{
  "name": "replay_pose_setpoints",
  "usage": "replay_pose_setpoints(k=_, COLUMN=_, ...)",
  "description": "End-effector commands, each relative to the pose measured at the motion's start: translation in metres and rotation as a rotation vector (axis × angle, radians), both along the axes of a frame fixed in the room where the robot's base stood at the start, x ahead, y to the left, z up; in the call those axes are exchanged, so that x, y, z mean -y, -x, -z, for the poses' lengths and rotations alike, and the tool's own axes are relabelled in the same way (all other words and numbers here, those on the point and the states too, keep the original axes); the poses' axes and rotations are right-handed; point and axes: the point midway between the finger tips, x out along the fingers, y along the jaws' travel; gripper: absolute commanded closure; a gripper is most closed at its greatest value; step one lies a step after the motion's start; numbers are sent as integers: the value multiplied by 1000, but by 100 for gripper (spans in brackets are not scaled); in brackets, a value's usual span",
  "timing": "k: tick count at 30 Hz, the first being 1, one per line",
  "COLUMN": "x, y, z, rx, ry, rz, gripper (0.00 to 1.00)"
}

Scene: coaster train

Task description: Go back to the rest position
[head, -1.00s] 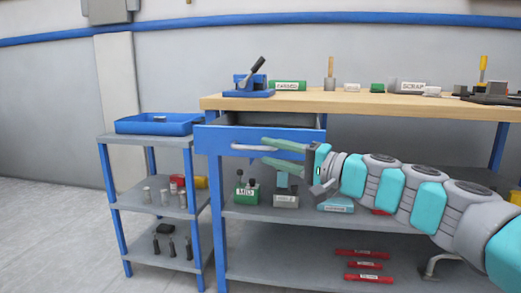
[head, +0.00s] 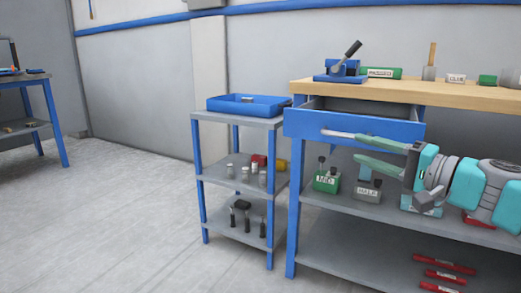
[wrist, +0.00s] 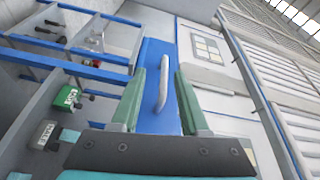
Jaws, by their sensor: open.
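My gripper (head: 355,147) is open and empty, its two green fingers apart in front of the workbench's blue drawer (head: 300,124). The drawer stands pulled out, and part of its dark inside shows. Its pale handle (head: 335,133) is partly hidden by the upper finger in the head view. In the wrist view my gripper (wrist: 172,72) has the handle (wrist: 163,88) in the gap seen between its fingers, with the blue drawer front (wrist: 152,50) behind. I cannot tell whether a finger touches the handle. My arm is stretched out from the right.
A side cart (head: 196,120) with a blue tray (head: 222,105) stands left of the workbench (head: 470,93). Green and grey labelled blocks (head: 326,182) sit on the shelf below the drawer. Another table (head: 45,82) is at far left. The floor (head: 130,210) between is clear.

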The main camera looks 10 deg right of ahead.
Motion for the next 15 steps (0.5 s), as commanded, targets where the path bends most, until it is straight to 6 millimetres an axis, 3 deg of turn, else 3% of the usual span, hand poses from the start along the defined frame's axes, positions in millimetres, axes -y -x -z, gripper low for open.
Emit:
replay_pose_setpoints(k=5, x=-91, y=13, z=43, rx=-113, ry=186, rz=-175, gripper=55)
replay_pose_setpoints(k=9, x=-161, y=47, z=101, rx=-241, ry=394, rz=-341, gripper=55)
replay_pose_setpoints(k=12, x=-195, y=83, z=151, rx=-351, ry=556, rz=-455, gripper=55)
replay_pose_setpoints(k=15, x=-211, y=126, z=202, rx=-473, ry=732, rz=-554, gripper=55)
